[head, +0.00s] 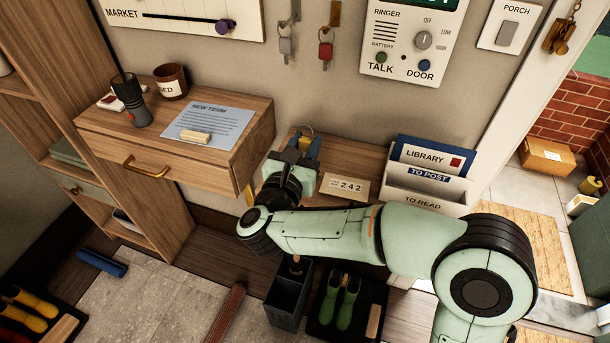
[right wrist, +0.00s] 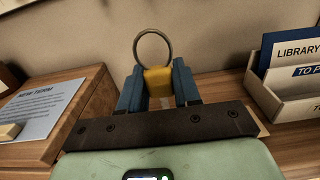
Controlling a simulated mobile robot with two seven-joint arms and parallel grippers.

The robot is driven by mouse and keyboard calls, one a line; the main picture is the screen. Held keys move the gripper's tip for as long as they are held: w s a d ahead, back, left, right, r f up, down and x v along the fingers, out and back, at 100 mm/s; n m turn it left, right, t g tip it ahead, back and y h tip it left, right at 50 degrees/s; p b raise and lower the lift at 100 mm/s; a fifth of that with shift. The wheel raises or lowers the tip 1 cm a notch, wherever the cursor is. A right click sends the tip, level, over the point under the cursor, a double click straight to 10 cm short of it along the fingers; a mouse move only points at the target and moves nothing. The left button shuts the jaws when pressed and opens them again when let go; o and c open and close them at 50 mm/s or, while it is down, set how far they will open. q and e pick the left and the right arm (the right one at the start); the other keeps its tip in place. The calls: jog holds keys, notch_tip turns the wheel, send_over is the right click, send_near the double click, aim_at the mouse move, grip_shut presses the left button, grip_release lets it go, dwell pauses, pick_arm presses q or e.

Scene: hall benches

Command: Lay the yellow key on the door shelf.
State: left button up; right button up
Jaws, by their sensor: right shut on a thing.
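The yellow key (right wrist: 158,84) is between the blue fingers of my right gripper (right wrist: 159,90) in the right wrist view, its metal ring pointing up. In the head view the right gripper (head: 304,148) is shut on it, and the key's ring (head: 306,131) shows above the fingers. The door shelf (head: 357,155) is the wooden shelf below the intercom. The gripper is at the shelf's left part, beside the drawer cabinet. The key's lower part is hidden, and I cannot tell whether it touches the shelf. My left gripper is out of view.
A card marked 242 (head: 345,186) and a letter rack (head: 425,186) occupy the shelf's middle and right. The drawer cabinet (head: 240,132) stands close on the left. A red-tagged key (head: 325,51) and a grey-tagged key (head: 286,46) hang above. Bare wood shows behind the card.

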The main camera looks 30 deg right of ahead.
notch_tip(320, 180, down, 3)
jog(key=shift+f, duration=0.1)
notch_tip(320, 180, down, 5)
jog(key=shift+f+b, duration=0.2)
jog(key=shift+b, duration=0.6)
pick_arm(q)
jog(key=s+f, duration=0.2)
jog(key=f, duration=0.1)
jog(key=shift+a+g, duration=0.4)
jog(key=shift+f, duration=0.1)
pick_arm(e)
jog(key=shift+f, duration=0.15)
jog(key=o, duration=1)
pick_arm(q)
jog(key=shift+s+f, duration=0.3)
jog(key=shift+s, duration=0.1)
